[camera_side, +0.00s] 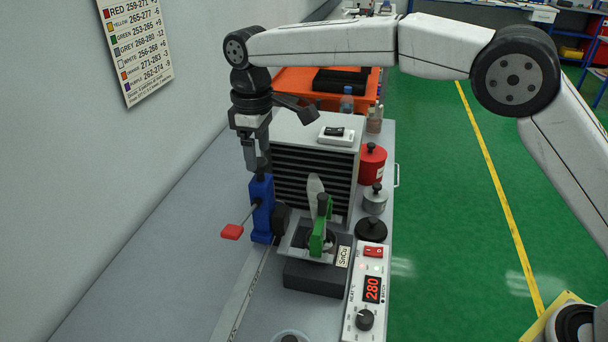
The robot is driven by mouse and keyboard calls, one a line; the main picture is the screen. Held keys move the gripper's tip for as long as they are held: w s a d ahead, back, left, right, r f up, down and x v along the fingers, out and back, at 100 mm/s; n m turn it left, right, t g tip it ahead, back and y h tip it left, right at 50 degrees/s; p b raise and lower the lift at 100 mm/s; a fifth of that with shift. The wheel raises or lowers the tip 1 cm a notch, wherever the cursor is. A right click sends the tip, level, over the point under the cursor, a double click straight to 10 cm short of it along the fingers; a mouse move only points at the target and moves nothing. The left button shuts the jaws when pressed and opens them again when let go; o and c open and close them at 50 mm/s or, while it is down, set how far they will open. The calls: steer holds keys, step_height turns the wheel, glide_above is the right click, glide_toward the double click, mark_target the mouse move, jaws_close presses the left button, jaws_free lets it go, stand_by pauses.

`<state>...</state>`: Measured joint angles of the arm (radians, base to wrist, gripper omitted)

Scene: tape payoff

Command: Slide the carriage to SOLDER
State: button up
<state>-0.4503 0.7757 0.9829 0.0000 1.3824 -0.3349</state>
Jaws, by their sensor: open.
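The carriage (263,208) looks like a blue upright block on a rail (236,310) along the bench. A rod with a red paddle-shaped end (232,232) sticks out of its left side. My gripper (257,168) points down right above the carriage's top, at a small dark knob there. Its fingers are open, and I cannot tell whether they touch the knob. A dark block with a green clamp-like part (318,228) stands just right of the carriage. A small label there reads SnCu (343,256). No SOLDER marking is readable.
A louvred grey box (312,165) stands behind the carriage. A heater controller (366,290) showing 280 is in front. The wall is at left; the bench's left strip is clear.

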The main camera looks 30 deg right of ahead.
steer(key=shift+r, duration=1.75)
steer(key=shift+d, duration=0.1)
steer(key=shift+d+f, duration=0.2)
steer(key=shift+d, duration=0.35)
steer(key=s+d+f+m+t, duration=0.1)
steer(key=s+d+f+m, duration=0.2)
steer(key=s+d+f, duration=0.55)
steer(key=s+d+f+m+t, duration=0.1)
steer(key=s+d+f+m, duration=0.4)
steer(key=d, duration=0.7)
steer(key=s+d+f+m, duration=0.1)
steer(key=s+d, duration=0.2)
steer(key=s, duration=0.8)
steer(key=shift+d+f+t, duration=0.3)
steer(key=shift+d, duration=0.05)
